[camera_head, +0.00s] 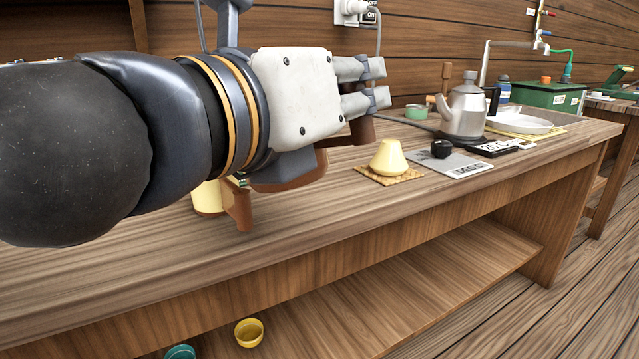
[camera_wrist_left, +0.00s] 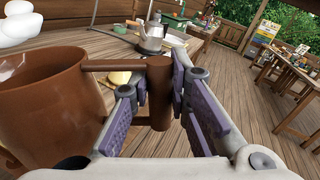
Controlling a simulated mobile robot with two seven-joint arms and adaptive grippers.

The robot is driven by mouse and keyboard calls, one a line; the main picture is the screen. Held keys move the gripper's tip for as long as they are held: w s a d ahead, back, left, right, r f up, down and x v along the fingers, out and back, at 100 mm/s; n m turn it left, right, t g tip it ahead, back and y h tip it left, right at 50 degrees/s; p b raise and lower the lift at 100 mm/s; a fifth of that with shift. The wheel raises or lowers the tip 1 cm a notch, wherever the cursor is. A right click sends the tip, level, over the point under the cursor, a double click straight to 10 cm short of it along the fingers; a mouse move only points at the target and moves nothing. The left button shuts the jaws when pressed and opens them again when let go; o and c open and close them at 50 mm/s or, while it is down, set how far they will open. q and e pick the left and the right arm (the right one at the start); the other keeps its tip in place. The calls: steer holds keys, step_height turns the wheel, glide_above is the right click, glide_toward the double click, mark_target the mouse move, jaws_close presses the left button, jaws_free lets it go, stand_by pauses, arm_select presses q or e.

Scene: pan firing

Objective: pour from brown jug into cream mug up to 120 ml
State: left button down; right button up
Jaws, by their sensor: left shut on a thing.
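My left gripper (camera_head: 376,84) is shut on the handle of the brown jug (camera_wrist_left: 50,115), with the handle between the fingers in the left wrist view (camera_wrist_left: 162,95). The jug body is left of the fingers there, with its mouth partly showing; its contents cannot be told. In the head view the gripper hides most of the jug (camera_head: 290,178), held above the bench. A cream, cone-shaped vessel (camera_head: 388,158) stands on a woven mat, right of the gripper. Another pale yellow vessel (camera_head: 207,198) is mostly hidden behind my arm. Which is the cream mug cannot be told.
A brown piece (camera_head: 239,205) is beside the pale yellow vessel. Bowls (camera_head: 249,332) sit below. The bench's front strip is clear.

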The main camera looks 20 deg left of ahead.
arm_select(q)
steer(key=shift+w+a+r+n, duration=0.1)
steer(key=shift+a+r+n, duration=0.4)
steer(key=shift+r, duration=0.3)
steer(key=shift+f, duration=0.25)
steer(key=shift+w+a, duration=0.1)
steer(key=shift+a, duration=0.05)
arm_select(e)
steer(key=shift+w+r, duration=0.15)
steer(key=shift+r, duration=0.2)
arm_select(q)
steer(key=shift+w+a+p, duration=0.15)
steer(key=shift+w+a, duration=0.05)
steer(key=shift+a, duration=0.55)
steer(key=shift+w+a+p, duration=0.15)
steer(key=shift+a+p, duration=0.05)
steer(key=shift+a, duration=0.55)
steer(key=shift+w+a+p, duration=0.15)
steer(key=shift+w+a, duration=0.05)
steer(key=shift+a, duration=0.55)
arm_select(e)
steer(key=shift+w+r, duration=0.15)
steer(key=shift+r, duration=0.15)
arm_select(q)
steer(key=shift+a+f, duration=0.1)
steer(key=shift+a, duration=0.05)
